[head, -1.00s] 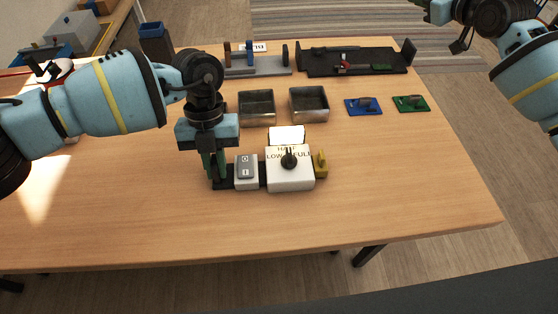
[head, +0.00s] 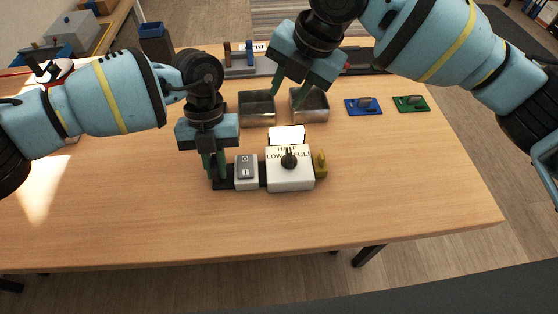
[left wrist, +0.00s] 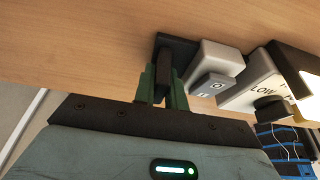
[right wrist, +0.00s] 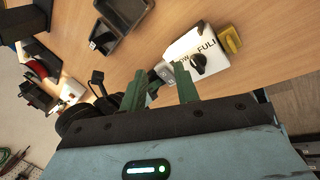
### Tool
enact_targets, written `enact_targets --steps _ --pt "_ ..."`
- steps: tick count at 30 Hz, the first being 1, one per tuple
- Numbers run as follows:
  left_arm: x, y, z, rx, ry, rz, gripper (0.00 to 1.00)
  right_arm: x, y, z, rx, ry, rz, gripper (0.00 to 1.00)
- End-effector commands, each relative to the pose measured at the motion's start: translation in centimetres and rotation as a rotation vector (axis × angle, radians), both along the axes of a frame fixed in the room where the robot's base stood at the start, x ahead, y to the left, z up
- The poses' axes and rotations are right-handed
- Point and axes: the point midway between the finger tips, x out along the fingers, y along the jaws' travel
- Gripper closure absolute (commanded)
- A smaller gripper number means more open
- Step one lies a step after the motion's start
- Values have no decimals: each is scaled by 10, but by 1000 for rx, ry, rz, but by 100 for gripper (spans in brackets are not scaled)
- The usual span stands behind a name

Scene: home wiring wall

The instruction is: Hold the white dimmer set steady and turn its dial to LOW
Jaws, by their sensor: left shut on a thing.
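The white dimmer box (head: 290,178) sits on a dark base strip on the table, beside a grey rocker switch (head: 246,172) and a yellow piece (head: 321,163). Its black dial (head: 289,160) has its pointer up towards HALF, between LOW on the left and FULL on the right. My left gripper (head: 215,177) is shut on the black grip at the base's left end, seen in the left wrist view (left wrist: 165,68). My right gripper (head: 287,90) is open and empty, above the table behind the dimmer; the dial also shows in the right wrist view (right wrist: 198,63).
Two metal trays (head: 257,121) lie behind the dimmer, partly under my right gripper. A small white-faced stand (head: 287,134) is just behind the box. Blue (head: 363,112) and green (head: 411,109) plates lie at right. The table front is clear.

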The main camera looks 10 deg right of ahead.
Motion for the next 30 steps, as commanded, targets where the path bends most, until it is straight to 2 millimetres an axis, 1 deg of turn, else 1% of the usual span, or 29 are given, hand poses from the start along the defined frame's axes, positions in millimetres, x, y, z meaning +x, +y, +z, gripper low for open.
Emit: enact_targets --steps 1,3,6,9,13,20,23,30 --pt "0 0 0 -1 0 0 100 -17 5 -1 -72 6 113 69" --pt "0 0 0 -1 0 0 100 -35 7 -5 -159 21 245 69" --pt "0 0 0 -1 0 0 100 -54 6 -7 -252 43 386 69" --pt "0 0 0 -1 0 0 100 -65 4 -9 -305 59 469 69" --pt "0 0 0 -1 0 0 100 -69 3 -9 -332 67 509 69" --pt "0 0 0 -1 0 0 100 -69 3 -14 -331 69 508 69" --pt "0 0 0 -1 0 0 100 -69 3 -22 -330 69 508 69" --pt "0 0 0 -1 0 -1 100 -69 3 -51 -330 70 506 69"
